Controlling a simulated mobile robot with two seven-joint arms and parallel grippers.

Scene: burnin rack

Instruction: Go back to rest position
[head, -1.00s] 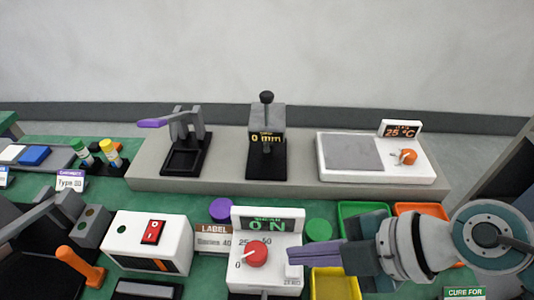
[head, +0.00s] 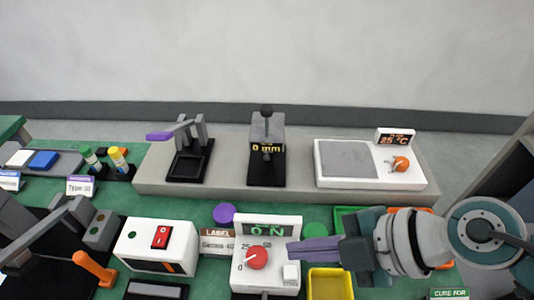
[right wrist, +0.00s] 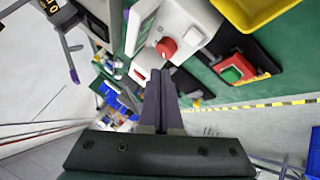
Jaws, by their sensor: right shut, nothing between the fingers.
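My right gripper (head: 292,252) comes in from the right in the head view, its purple-grey fingers pointing left. It is shut and empty, held above the bench just right of a white device with a red dial (head: 257,257) and a green display reading "0N". In the right wrist view the closed fingers (right wrist: 158,75) point away from the camera, toward the red dial (right wrist: 166,46). I cannot tell the exact gap between fingers and device. My left gripper is not in view.
A grey shelf (head: 300,195) holds a lever press (head: 188,150), a 0 mm gauge (head: 266,145) and a 25 °C hotplate (head: 345,160). A white box with a red switch (head: 160,238) stands left. A yellow tray (head: 330,285) lies below my right gripper. Orange handle (head: 95,268) sticks up.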

